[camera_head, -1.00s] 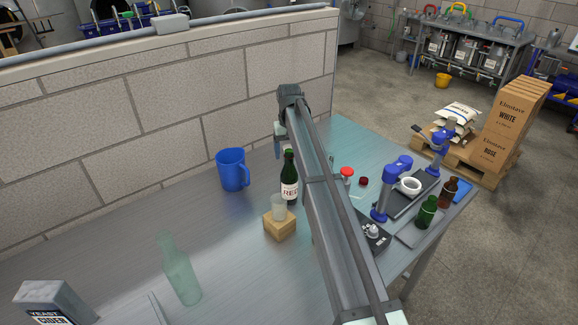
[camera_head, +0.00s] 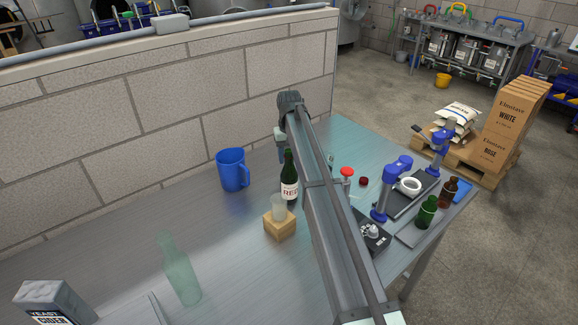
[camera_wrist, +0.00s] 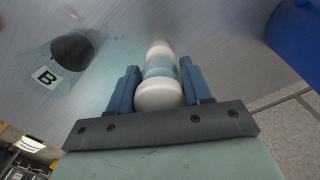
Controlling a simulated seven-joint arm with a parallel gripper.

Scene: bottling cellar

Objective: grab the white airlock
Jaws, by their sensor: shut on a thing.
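The white airlock (camera_wrist: 159,94) is a stack of rounded white bulbs with a pale blue-grey band in the middle. In the wrist view it sits between the two blue fingers of my gripper (camera_wrist: 158,68), which is shut on it. Its far end points away from my wrist, past the fingertips. In the head view my gripper (camera_head: 281,140) is mostly hidden behind my arm, near the dark green bottle, and I cannot make out the airlock there.
A blue jug (camera_head: 232,170) stands left of the dark green bottle (camera_head: 289,178). A wooden block (camera_head: 280,227) bears a clear cup (camera_head: 278,206). A pale glass bottle (camera_head: 180,270) stands front left. Blue cappers (camera_head: 392,185) and small bottles fill the right. A brick wall (camera_head: 170,115) runs behind.

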